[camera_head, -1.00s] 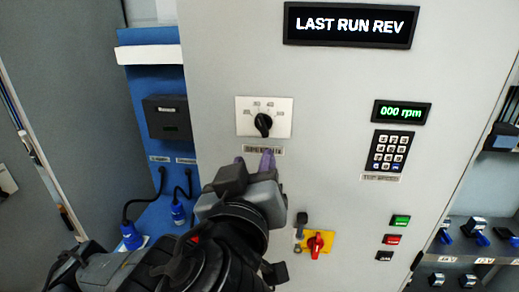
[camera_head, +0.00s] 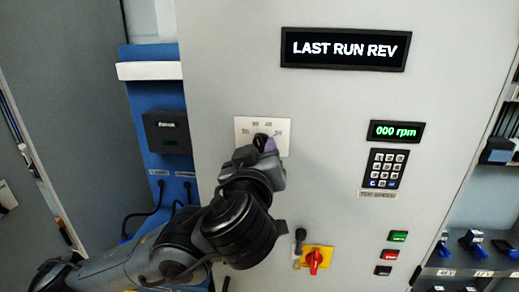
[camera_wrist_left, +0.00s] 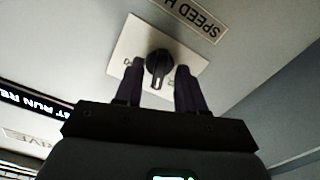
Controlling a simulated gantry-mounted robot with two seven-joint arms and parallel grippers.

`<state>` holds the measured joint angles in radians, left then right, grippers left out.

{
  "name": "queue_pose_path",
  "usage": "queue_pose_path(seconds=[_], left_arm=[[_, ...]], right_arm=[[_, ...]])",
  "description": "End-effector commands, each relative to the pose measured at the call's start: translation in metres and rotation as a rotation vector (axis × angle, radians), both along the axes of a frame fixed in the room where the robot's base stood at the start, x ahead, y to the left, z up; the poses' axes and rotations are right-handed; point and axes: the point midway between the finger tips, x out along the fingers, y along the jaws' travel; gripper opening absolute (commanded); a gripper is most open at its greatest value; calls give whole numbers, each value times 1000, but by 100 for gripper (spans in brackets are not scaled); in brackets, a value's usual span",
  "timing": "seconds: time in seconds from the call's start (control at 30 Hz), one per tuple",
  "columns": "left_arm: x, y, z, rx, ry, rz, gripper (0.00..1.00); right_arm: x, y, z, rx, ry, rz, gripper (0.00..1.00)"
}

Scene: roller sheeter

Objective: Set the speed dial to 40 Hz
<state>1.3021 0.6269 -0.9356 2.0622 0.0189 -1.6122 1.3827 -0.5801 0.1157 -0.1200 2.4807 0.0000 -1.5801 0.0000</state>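The speed dial is a black knob (camera_head: 261,141) on a white square plate (camera_head: 243,126) on the grey cabinet front. Small numbers are printed around the knob, too blurred to read surely. My left gripper (camera_head: 268,147) is at the dial, its wrist hiding the lower part of the plate. In the left wrist view, the knob (camera_wrist_left: 158,66) shows between the two dark fingertips (camera_wrist_left: 160,78). The fingers are apart, one on each side of the knob, with gaps visible. Whether the tips reach around the knob's sides is unclear. My right gripper is not in view.
A display (camera_head: 345,49) reads "LAST RUN REV". A green readout (camera_head: 396,131) shows 000 rpm above a keypad (camera_head: 384,169). Green, red and black buttons and a red rotary switch (camera_head: 315,260) on a yellow plate lie lower. A blue panel (camera_head: 155,100) stands left.

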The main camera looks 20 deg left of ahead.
Motion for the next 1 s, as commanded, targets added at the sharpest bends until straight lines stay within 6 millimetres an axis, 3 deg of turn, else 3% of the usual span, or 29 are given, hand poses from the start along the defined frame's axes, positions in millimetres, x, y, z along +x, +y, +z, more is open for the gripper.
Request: queue_pose_path(seconds=[0.3,0.57,1.0], left_arm=[[2,0,0,0,0,1,38],[2,0,0,0,0,1,0],[1,0,-2,53,14,0,0]], right_arm=[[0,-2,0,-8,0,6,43],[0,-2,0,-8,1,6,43],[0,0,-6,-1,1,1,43]])
